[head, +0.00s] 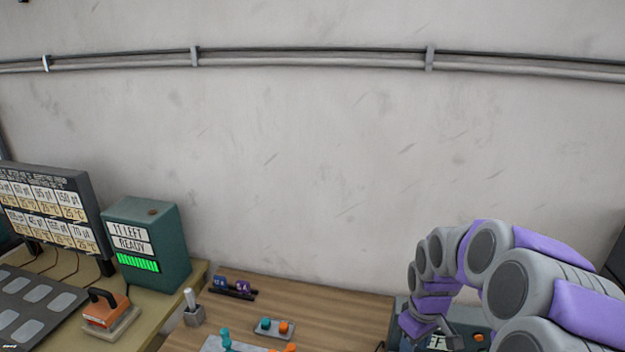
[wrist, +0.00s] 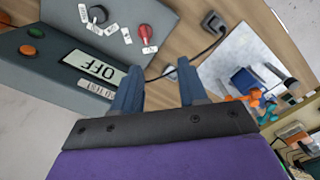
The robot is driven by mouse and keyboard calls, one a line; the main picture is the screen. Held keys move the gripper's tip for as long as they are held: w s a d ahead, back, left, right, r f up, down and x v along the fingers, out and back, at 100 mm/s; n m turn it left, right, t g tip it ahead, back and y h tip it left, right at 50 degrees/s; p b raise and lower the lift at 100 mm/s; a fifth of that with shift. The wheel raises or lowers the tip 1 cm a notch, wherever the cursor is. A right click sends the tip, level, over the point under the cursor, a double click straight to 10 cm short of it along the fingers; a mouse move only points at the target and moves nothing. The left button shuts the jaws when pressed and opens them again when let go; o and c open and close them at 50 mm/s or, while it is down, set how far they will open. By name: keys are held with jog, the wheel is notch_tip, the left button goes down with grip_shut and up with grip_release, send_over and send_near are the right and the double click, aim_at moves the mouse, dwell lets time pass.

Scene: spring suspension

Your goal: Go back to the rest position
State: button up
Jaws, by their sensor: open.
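My gripper (wrist: 158,74) is open in the wrist view, its two blue-grey fingers apart with nothing between them. In the head view my arm reaches in from the right and my gripper (head: 432,328) points down, close to a grey-green control box (head: 478,322) at the bottom edge. In the wrist view that box (wrist: 58,50) has a display reading OFF, a red knob, and orange and green buttons. The fingertips are beside the box and appear clear of it. No marked rest position shows.
A small tray (head: 265,337) with teal and orange parts is on the wooden table (head: 330,300). A cable and socket (wrist: 213,20) lie beyond my fingers.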

jog(key=s+a+r+m+b, duration=0.1)
jog(key=s+a, duration=0.4)
jog(key=s, duration=1)
jog(key=s+a+r+m+g+b, duration=0.1)
jog(key=s+a+m+b, duration=0.3)
jog(key=s, duration=1.1)
jog(key=shift+a+m+g+b, duration=0.3)
jog(key=shift+a+b, duration=0.35)
jog(key=shift+a, duration=0.55)
